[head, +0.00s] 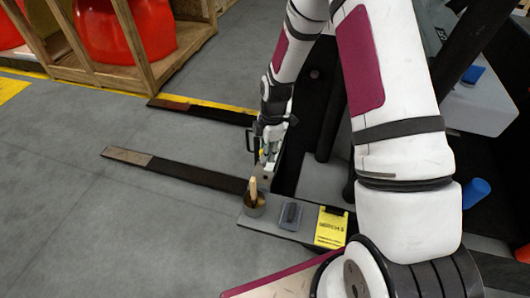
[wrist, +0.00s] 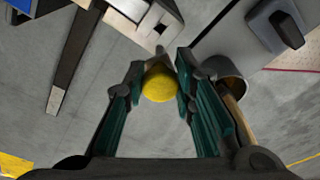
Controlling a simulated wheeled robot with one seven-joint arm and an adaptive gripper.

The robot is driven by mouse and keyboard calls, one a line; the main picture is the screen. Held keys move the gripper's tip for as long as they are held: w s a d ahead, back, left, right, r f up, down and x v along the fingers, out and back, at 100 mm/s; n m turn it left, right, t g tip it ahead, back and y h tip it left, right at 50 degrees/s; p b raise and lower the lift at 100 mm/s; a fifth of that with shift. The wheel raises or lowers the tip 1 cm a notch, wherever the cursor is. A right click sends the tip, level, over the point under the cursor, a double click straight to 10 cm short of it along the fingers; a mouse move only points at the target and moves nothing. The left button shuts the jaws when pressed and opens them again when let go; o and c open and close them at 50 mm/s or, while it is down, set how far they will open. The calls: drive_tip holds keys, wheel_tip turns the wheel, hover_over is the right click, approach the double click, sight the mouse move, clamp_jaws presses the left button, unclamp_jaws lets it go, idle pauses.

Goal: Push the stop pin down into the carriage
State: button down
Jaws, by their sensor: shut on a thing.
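My gripper (head: 268,150) is shut on the stop pin, whose round yellow knob (wrist: 160,85) sits between the teal finger pads in the wrist view. A short grey part of the pin shows just beyond the knob. The grey metal carriage (wrist: 148,22) with a square opening lies beyond the pin in the wrist view. In the head view my gripper is above the carriage end (head: 264,174), at the root of the near fork. Whether the pin's tip is inside a hole cannot be told; the knob and fingers hide it.
A cup (head: 255,207) with a wooden handle in it, a dark grey block (head: 290,214) and a yellow item (head: 331,228) stand on a grey shelf close to my gripper. Two long forks (head: 180,171) extend left over the floor. Wooden crates (head: 100,73) with red nosecones stand behind.

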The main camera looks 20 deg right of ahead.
drive_tip(key=shift+d, duration=0.1)
idle(0.3)
drive_tip(key=shift+d, duration=0.1)
drive_tip(key=shift+f, duration=0.1)
drive_tip(key=shift+f+b, duration=1.85)
drive_tip(key=shift+f, duration=1.1)
drive_tip(key=shift+f+b, duration=1.4)
drive_tip(key=shift+f, duration=0.9)
drive_tip(key=c, duration=1.2)
unclamp_jaws()
drive_tip(key=shift+c, duration=0.2)
